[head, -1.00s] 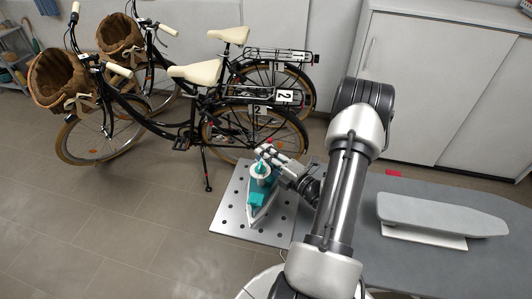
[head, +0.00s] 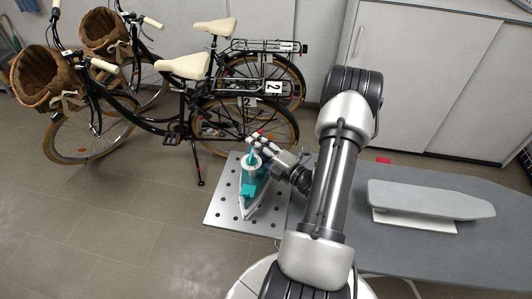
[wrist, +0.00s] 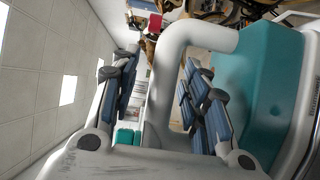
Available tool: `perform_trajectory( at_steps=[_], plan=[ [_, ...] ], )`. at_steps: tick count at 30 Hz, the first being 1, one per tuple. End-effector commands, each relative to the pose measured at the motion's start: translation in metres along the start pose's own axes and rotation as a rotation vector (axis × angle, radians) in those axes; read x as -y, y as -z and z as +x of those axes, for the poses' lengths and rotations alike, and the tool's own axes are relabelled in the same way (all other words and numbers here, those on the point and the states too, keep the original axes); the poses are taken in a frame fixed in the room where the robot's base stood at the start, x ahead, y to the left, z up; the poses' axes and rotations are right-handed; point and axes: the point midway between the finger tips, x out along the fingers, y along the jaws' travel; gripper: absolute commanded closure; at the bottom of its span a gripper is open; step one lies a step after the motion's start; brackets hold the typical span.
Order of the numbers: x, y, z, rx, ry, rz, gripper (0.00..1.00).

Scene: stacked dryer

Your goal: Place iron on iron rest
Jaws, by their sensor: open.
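A teal and white iron (head: 249,189) sits on a grey perforated metal plate (head: 222,211), the iron rest, at the left end of the ironing board. My gripper (head: 258,146) is at the top of the iron, coming in from the right. In the wrist view my gripper (wrist: 164,84) is open, with one finger on each side of the white iron handle (wrist: 205,33). The teal body (wrist: 262,92) is at the right there. I cannot tell whether the fingers touch the handle. My arm hides part of the board next to the plate.
The grey ironing board (head: 420,262) extends to the right with a small sleeve board (head: 430,199) on it. A small red item (head: 383,160) lies at its back edge. Two bicycles (head: 185,110) stand behind the plate. White cabinets (head: 430,80) line the back. The floor at left is clear.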

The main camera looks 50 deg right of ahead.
Motion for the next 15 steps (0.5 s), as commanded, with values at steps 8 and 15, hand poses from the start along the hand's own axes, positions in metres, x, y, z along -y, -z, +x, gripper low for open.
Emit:
perform_trajectory(
  at_steps=[8,15],
  plan=[
    [-0.002,-0.002,-0.053,0.010,0.001,0.005,0.58],
    [-0.002,-0.001,-0.099,0.007,0.000,0.003,0.58]
  ],
)
